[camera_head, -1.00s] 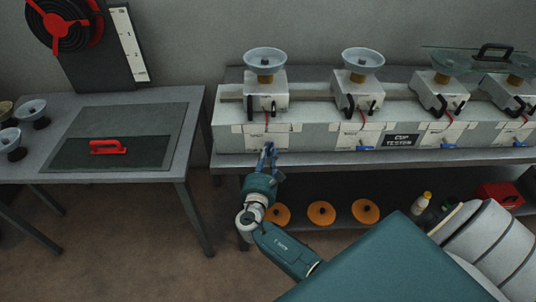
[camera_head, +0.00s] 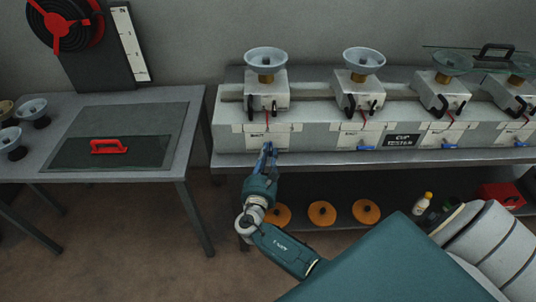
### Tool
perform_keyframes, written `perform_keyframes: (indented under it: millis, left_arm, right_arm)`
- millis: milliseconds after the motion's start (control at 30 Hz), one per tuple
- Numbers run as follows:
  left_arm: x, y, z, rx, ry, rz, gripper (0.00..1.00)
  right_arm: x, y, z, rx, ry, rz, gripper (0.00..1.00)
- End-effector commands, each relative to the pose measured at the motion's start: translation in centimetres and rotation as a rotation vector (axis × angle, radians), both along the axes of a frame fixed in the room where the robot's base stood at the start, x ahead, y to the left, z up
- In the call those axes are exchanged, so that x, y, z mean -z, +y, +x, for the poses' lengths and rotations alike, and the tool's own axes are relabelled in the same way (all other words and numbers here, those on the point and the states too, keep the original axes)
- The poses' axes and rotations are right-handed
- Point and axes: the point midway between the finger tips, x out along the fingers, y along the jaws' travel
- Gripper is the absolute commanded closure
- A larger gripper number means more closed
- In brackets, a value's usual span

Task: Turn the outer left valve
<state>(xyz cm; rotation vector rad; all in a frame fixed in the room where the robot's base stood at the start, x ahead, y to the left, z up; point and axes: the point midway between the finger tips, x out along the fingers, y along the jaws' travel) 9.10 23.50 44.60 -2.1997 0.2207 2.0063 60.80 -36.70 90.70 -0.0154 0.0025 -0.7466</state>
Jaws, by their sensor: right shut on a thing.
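The cup tester (camera_head: 225,140) is a long grey-white unit on a bench, with a row of blue valve handles along its lower front. Its outer left valve is at the front of the leftmost station (camera_head: 266,90), where my fingers hide the handle. My right gripper (camera_head: 266,149) reaches up from below and is shut on that valve handle. Another blue valve handle (camera_head: 366,148) shows uncovered at the second station, and one (camera_head: 449,146) at the third. My left gripper is out of view.
A table (camera_head: 155,175) on the left holds a panel with a red handle (camera_head: 108,146) and several cups. The shelf under the bench holds orange discs (camera_head: 322,213), bottles and a red box (camera_head: 500,194). Floor shows between the tables.

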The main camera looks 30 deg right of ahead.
Motion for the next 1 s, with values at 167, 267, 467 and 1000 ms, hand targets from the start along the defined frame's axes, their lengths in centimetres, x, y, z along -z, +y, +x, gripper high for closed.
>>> perform_keyframes:
  millis: [167,267,467,1000]
  left_arm:
    - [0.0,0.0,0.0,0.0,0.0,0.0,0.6]
    - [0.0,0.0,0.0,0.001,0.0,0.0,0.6]
    - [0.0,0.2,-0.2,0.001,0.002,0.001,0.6]
    - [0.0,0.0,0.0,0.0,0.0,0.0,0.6]
  right_arm:
    - [0.2,0.0,-0.1,0.0,0.004,0.0,0.6]
    - [0.1,0.0,-0.1,0.0,0.003,0.0,0.6]
    - [0.1,0.3,-0.3,-0.001,0.002,0.001,0.6]
    - [0.2,6.9,-7.5,-0.001,0.004,0.002,0.6]
